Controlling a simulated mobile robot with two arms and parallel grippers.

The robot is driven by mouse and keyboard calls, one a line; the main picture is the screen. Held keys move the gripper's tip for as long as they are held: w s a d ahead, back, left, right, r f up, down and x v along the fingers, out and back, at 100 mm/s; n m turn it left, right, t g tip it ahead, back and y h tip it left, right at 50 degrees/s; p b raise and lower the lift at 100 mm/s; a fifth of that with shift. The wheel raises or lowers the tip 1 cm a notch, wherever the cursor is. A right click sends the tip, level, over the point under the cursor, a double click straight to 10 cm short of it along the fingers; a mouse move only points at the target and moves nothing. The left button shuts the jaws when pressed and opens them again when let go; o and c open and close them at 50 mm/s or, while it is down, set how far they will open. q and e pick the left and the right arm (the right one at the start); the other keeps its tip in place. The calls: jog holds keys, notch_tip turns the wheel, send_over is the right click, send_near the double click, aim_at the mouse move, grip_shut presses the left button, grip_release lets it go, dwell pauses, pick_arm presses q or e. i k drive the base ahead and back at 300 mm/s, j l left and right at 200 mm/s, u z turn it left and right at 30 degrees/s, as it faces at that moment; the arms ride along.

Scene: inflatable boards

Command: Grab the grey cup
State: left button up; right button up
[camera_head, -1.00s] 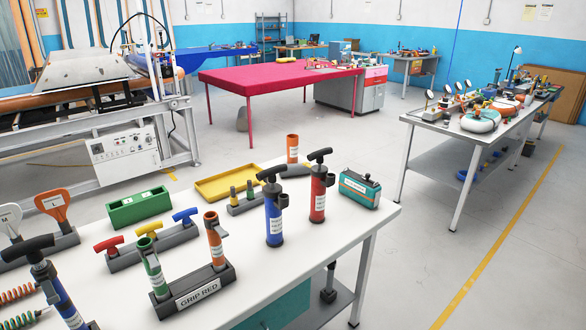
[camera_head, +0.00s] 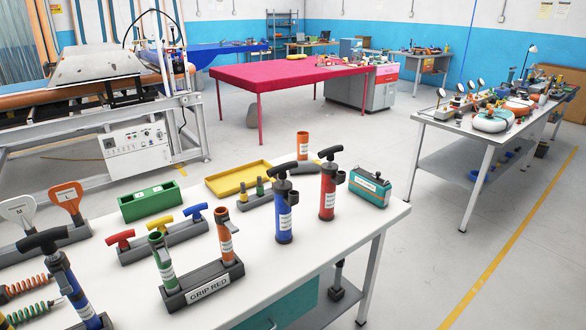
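I cannot make out a grey cup in the head view. The near white table (camera_head: 330,262) carries hand pumps, racks and trays, but nothing on it clearly reads as a grey cup. A grey holder labelled GRIP RED (camera_head: 205,289) stands near its front, with a green tube (camera_head: 162,262) and an orange tube (camera_head: 225,237) upright in it. Neither of my grippers is in view.
A blue pump (camera_head: 284,212) and a red pump (camera_head: 328,190) stand upright at the right part of the table. A yellow tray (camera_head: 238,178) and a green box (camera_head: 152,203) lie behind. Open floor (camera_head: 440,255) separates this table from the right-hand workbench (camera_head: 450,120).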

aim_at(309, 166)
jog(key=i+l+u, duration=0.1)
jog(key=u, duration=0.25)
jog(key=l+u, duration=0.2)
jog(key=u, duration=0.2)
jog(key=i+l+u, duration=0.1)
jog(key=u, duration=0.25)
jog(key=l+u, duration=0.3)
jog(key=l, duration=0.5)
jog(key=l+u, duration=0.25)
jog(key=l, duration=0.5)
jog(key=k+l+u, duration=0.1)
jog(key=l+u, duration=0.2)
jog(key=l, duration=0.5)
